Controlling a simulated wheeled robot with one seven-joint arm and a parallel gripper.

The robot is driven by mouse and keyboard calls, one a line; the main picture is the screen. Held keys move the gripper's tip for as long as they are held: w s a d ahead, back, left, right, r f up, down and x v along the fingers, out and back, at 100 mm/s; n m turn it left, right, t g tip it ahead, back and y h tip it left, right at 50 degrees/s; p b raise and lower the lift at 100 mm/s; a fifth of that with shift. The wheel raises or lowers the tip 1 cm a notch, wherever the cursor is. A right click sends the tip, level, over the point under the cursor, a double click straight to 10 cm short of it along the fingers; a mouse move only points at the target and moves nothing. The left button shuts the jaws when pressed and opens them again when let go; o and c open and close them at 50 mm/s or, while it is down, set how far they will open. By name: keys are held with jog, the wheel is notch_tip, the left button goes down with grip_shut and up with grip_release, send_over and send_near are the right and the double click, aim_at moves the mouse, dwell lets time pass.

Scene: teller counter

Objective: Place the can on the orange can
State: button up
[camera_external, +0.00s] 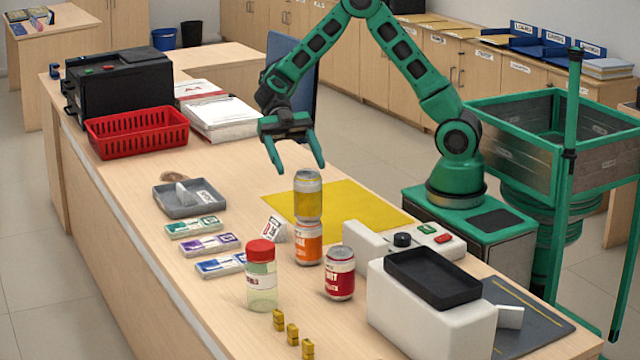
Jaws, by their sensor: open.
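A yellow can (308,195) stands upright on top of the orange can (308,243), and the two look lined up and touching. The orange can stands on the counter near the edge of the yellow mat. My gripper (297,170) is open and empty, its fingers pointing down just above and behind the yellow can's top in the picture. The fingers look clear of the can. How far the fingertips are from the can in depth I cannot tell.
A red can (340,273) and a red-lidded jar (262,277) stand close in front. A small white card (274,229) is beside the orange can. A white machine with a black tray (433,278) is at right. The yellow mat (360,213) has free room.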

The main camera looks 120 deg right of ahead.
jog(key=s+d+m+h, duration=0.4)
jog(key=s+m, duration=0.3)
jog(key=s, duration=0.4)
jog(key=s+d+m+g+h, duration=0.1)
jog(key=s+d+m+h, duration=0.3)
jog(key=s+m, duration=0.3)
jog(key=s+d+f+m+g+h, duration=0.1)
jog(key=s+d+m+h, duration=0.3)
jog(key=s, duration=1.2)
jog(key=d+m, duration=0.1)
jog(key=m, duration=0.3)
jog(key=shift+h, duration=0.4)
